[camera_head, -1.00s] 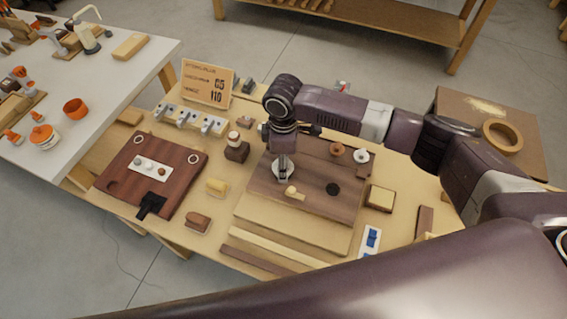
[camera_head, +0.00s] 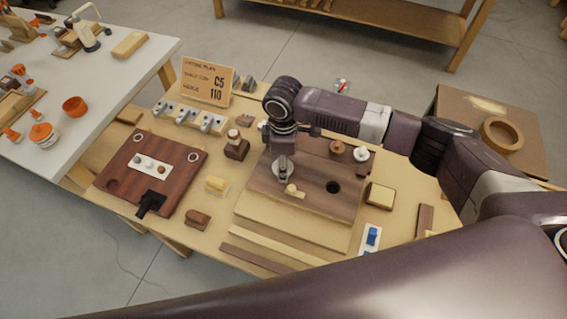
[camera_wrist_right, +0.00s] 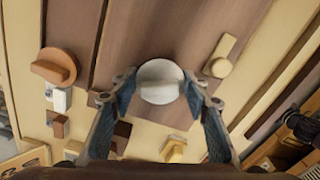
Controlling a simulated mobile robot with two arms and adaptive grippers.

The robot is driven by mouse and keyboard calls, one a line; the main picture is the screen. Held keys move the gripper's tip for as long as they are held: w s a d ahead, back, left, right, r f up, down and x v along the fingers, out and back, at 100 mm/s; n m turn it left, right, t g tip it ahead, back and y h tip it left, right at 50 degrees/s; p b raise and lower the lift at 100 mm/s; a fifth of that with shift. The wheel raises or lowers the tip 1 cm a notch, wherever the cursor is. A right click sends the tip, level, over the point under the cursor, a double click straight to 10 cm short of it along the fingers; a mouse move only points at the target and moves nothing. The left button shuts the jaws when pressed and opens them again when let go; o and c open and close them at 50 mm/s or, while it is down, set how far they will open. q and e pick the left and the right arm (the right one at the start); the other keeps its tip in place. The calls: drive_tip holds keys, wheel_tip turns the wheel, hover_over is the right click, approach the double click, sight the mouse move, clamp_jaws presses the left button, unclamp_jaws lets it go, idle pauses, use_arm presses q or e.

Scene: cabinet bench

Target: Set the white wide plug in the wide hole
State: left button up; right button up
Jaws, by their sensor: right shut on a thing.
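The white wide plug (camera_wrist_right: 160,82) shows as a pale round top between the two fingers of my right gripper (camera_wrist_right: 160,98) in the right wrist view. The fingers are shut on its sides. In the head view my right gripper (camera_head: 283,168) points down over the left part of the brown board (camera_head: 315,172). A dark round hole (camera_head: 333,187) is open in the board, right of the gripper. Whatever is under the plug is hidden, so I cannot tell its height above the board. My left gripper is not in view.
A cream knobbed piece (camera_head: 291,190) is on the board close to the gripper. An orange-brown knob (camera_head: 337,147) and a white one (camera_head: 361,154) stand at the board's far edge.

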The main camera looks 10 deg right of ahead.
drive_tip(key=shift+f, duration=0.1)
drive_tip(key=o, duration=0.9)
drive_tip(key=shift+o, duration=0.6)
drive_tip(key=o, duration=0.3)
drive_tip(key=shift+o, duration=0.2)
drive_tip(key=shift+r+p, duration=3.8)
drive_tip(key=shift+p, duration=0.3)
drive_tip(key=shift+s+f, duration=0.1)
drive_tip(key=shift+f, duration=0.05)
